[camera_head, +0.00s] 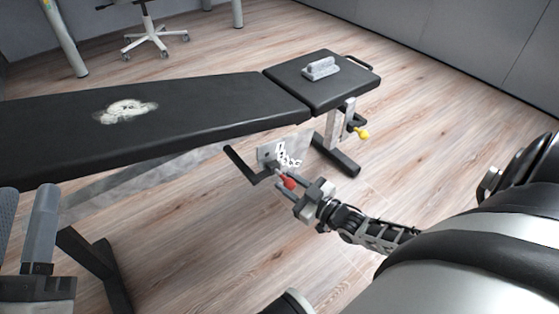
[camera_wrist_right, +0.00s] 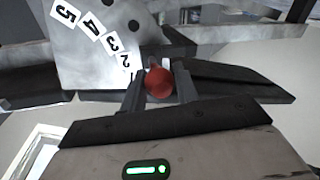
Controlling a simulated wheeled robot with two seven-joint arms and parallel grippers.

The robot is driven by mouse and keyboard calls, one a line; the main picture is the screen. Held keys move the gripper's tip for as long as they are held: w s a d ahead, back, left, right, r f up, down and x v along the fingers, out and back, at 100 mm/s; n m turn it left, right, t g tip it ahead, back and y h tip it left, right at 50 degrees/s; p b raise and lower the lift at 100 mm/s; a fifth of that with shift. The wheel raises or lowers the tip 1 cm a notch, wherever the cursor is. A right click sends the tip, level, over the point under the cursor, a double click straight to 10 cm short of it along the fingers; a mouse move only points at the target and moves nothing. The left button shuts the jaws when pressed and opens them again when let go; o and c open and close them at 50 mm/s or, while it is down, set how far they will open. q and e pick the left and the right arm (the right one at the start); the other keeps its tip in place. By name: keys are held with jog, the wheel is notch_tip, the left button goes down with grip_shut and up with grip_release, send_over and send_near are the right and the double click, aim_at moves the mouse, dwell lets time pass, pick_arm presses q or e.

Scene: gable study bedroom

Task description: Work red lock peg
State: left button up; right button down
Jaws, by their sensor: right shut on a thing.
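The red lock peg (camera_head: 289,183) sticks out from the numbered metal plate under the black weight bench. My right gripper (camera_head: 292,187) is at the peg, with its fingers on either side and shut on it. In the right wrist view the peg's round red knob (camera_wrist_right: 159,83) sits between the two fingers (camera_wrist_right: 158,90), close to the number 1 end of the numbered plate (camera_wrist_right: 95,45). Labels 2 to 5 curve up to the left. The peg's inner end is hidden behind the knob. My left gripper (camera_head: 42,240) is at the lower left, and its finger opening cannot be made out.
The black bench (camera_head: 200,105) spans the view, with a white print on its long pad. A grey block with a handle (camera_head: 320,69) lies on the short seat pad (camera_head: 300,90). A yellow knob (camera_head: 361,133) sits on the right support.

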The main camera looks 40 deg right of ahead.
jog(key=c, duration=1.1)
grip_release()
jog(key=shift+s+d, duration=0.1)
jog(key=shift+s, duration=0.45)
pick_arm(q)
notch_tip(320, 180, down, 7)
jog(key=s+n+g+y+p, duration=0.2)
jog(key=n+g+p, duration=0.2)
jog(key=shift+s+d+r, duration=0.2)
jog(key=shift+d, duration=0.25)
pick_arm(e)
jog(key=s+d, duration=0.2)
jog(key=s, duration=1.2)
jog(key=shift+s+d, duration=0.3)
jog(key=shift+d, duration=0.1)
